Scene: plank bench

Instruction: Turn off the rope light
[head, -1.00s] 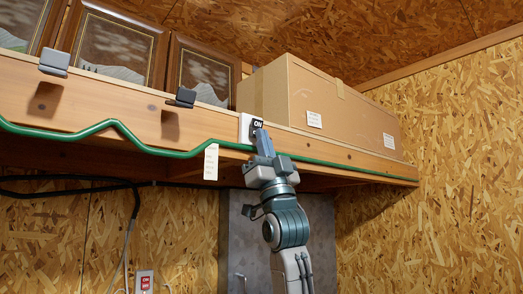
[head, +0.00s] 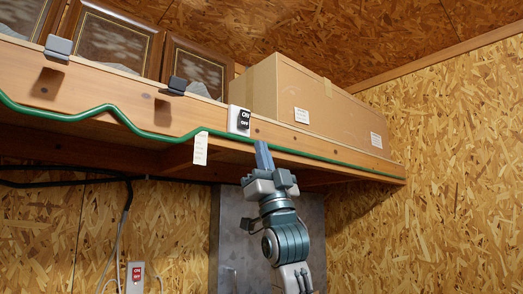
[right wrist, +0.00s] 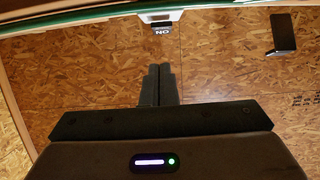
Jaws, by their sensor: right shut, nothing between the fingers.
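The green rope light (head: 165,137) runs along the front of the wooden shelf, with a bend at the left. I cannot tell whether it is lit. A white switch plate with a black ON/OFF rocker (head: 243,120) sits on the shelf front just above it. ON is at the top and OFF below. In the right wrist view the rocker (right wrist: 162,29) shows ON upside down. My right gripper (head: 262,146) is shut and empty, below and right of the rocker and apart from it. Its fingers (right wrist: 159,70) also show in the right wrist view. My left gripper is out of view.
A second switch with a red part (head: 136,276) is on the wall at lower left. A paper tag (head: 200,148) hangs by the rope light. A cardboard box (head: 300,100) and framed pictures (head: 195,65) stand on the shelf (head: 60,85). A grey panel (head: 235,240) is below.

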